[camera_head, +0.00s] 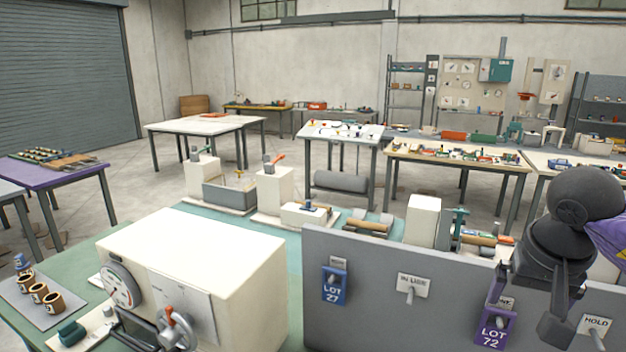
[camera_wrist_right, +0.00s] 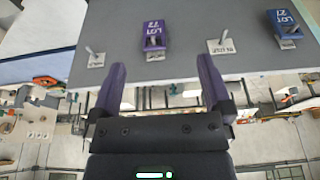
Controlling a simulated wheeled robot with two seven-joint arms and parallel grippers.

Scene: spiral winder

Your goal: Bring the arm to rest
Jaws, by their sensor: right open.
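My right gripper (camera_head: 560,318) hangs at the right of the head view, in front of the grey panel (camera_head: 400,260). In the right wrist view my right gripper (camera_wrist_right: 163,75) has its two purple fingers wide apart with nothing between them. The purple LOT 72 tag (camera_head: 495,327) is on the panel, left of the gripper and apart from it; it also shows in the right wrist view (camera_wrist_right: 155,32). The blue LOT 27 tag (camera_head: 334,287) is on the panel further left. My left gripper is not in view.
Pegs stick out by the IN USE label (camera_head: 413,285) and the HOLD label (camera_head: 597,324). A cream machine (camera_head: 200,260) with a dial and hand wheel stands on the green bench at the left. Several cups (camera_head: 40,292) stand on a grey tray. Tables and shelves stand behind.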

